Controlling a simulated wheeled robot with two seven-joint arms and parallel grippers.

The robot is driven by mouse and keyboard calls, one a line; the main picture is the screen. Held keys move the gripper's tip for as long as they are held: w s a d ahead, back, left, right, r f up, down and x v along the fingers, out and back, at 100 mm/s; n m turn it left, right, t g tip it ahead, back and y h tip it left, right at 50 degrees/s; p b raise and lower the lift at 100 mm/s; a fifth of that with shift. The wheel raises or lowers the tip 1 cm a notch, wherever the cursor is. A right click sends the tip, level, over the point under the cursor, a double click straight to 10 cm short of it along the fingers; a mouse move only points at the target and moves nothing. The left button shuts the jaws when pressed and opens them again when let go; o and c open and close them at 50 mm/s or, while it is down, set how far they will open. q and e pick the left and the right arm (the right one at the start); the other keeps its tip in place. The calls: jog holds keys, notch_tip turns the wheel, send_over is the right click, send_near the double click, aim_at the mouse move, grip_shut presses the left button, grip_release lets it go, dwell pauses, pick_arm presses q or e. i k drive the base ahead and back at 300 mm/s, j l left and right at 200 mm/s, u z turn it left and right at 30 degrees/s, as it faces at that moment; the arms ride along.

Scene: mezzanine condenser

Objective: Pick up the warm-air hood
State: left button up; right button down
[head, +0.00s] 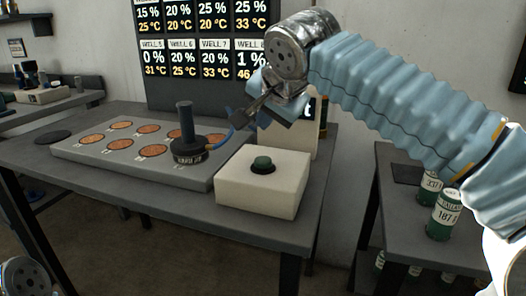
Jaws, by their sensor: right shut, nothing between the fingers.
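The warm-air hood (189,147) is a dark round base with an upright post-like handle.
The grey plate (78,150) has several copper discs. A white box (250,197) with a dark green button sits at the table's front right. A panel (205,60) of well readings stands behind. A dark disc (53,137) lies left.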

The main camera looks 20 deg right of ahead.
aim_at(190, 149)
jog(key=k, duration=1)
